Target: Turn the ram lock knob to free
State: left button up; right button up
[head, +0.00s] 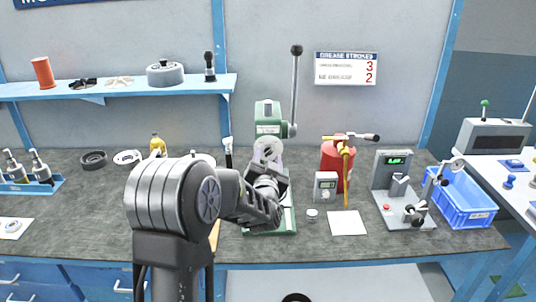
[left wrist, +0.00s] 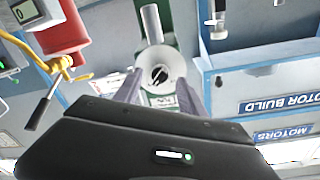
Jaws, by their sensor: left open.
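The green arbor press (head: 268,111) stands at the middle of the bench, with its long lever raised beside it. In the left wrist view, a dark ram lock knob (left wrist: 160,75) sits on a round silver face and lies slanted. My left gripper (head: 267,153) is at the front of the press and hides much of it in the head view. In the left wrist view, the left gripper (left wrist: 163,80) is open, with one finger on each side of the round face. I cannot tell whether the fingers touch it. My right gripper is out of view.
A grey meter (head: 325,186), a red cylinder (head: 335,165) with a yellow crank, and a white sheet (head: 347,223) lie right of the press. A test stand (head: 393,175) and a blue crate (head: 462,203) are farther right. A shelf (head: 120,89) hangs behind left.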

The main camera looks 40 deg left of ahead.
pick_arm(q)
jog(key=shift+x, duration=0.8)
grip_shut()
